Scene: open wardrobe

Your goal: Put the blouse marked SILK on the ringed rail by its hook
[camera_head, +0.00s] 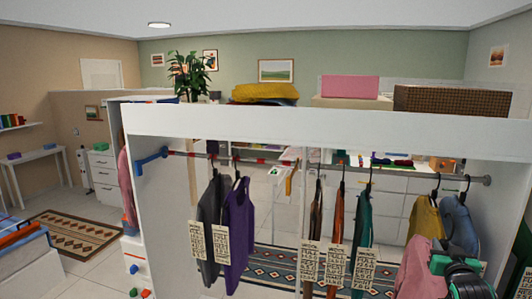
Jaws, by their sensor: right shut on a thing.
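My right gripper (440,264), green and black, is at the lower right. It is shut on a pink garment (415,272), held low in front of the wardrobe. The garment's hook and any marking on it are hidden or out of frame. The rail with red rings (220,158) runs across the left part of the wardrobe from a blue end bracket (151,161). A grey garment (208,230) and a purple garment (238,228) hang from it with tags, whose text is too small to read. My left gripper is not in view.
On the plain grey rail part (400,174) hang brown, rust and teal garments (363,220) with tags, then yellow (424,218) and blue (457,222) ones. A white top board (300,122) spans above.

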